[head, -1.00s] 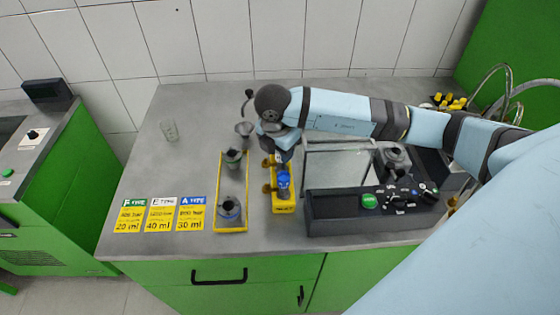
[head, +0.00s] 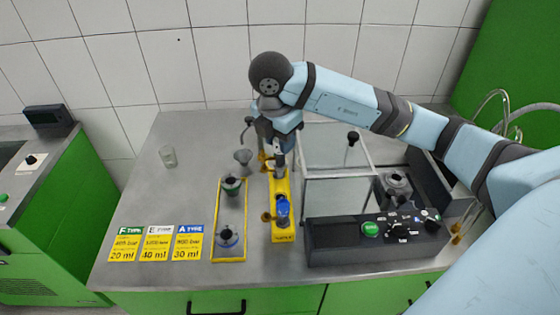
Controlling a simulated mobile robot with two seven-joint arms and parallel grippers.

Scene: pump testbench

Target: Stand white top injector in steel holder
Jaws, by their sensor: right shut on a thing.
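My right gripper (head: 279,148) is above the back end of a narrow yellow stand (head: 283,234) and points down. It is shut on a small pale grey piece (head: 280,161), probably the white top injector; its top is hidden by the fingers. A blue-topped piece (head: 282,207) sits in the front of the stand. My left gripper is not in view.
A clear-walled box (head: 335,205) and a black control panel (head: 330,242) stand on the right.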

